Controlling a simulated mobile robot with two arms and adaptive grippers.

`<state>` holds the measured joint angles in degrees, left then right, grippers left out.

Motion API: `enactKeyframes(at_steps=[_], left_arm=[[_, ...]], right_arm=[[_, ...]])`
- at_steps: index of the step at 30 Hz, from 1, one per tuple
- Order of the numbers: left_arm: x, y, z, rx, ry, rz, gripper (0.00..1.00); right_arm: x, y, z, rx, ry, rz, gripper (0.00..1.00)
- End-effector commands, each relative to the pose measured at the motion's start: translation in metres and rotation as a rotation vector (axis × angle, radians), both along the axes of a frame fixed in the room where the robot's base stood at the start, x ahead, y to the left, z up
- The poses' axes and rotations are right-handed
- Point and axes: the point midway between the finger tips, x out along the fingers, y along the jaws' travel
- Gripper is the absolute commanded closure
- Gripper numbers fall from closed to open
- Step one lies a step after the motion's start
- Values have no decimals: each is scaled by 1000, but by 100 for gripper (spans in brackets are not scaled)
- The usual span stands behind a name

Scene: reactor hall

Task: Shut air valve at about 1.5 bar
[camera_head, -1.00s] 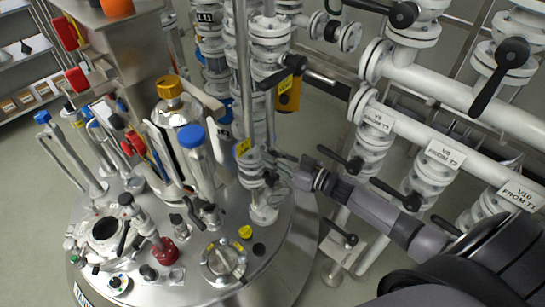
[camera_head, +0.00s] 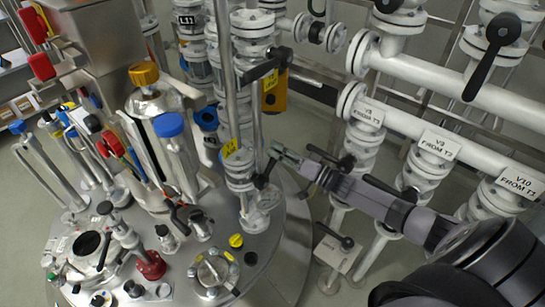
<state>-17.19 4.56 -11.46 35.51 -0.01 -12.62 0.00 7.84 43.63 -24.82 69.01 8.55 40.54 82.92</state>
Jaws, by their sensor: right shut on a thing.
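A white flanged valve column (camera_head: 239,165) with a yellow tag (camera_head: 230,148) stands on the steel vessel lid. A short black lever (camera_head: 265,175) sticks out from its right side. The tag's lettering is too small to read surely, so I cannot confirm that this is the air valve. My right gripper (camera_head: 273,158) reaches in from the right and is shut at this black lever. The fingertips are small, and the exact contact is hard to see. No readable pressure gauge shows. My left gripper is not in view.
A longer black handle (camera_head: 265,63) sits above on the column. White pipes (camera_head: 440,85) with valves labelled V9 (camera_head: 437,145) and V10 (camera_head: 522,182) run at the right, close to my right arm. A blue-capped tube (camera_head: 168,125) and other fittings crowd the lid (camera_head: 215,245) at left.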

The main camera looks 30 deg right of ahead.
Motion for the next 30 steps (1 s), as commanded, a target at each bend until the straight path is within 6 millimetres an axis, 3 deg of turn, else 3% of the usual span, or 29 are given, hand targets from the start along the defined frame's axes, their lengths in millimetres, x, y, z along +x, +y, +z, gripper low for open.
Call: enactKeyframes(at_steps=[1,15,30], left_arm=[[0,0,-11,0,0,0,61],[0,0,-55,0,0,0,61],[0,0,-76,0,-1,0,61]], right_arm=[[2,-8,-12,43,22,-10,100],[8,-27,-53,449,166,-10,100],[8,-29,-78,685,255,-9,100]])
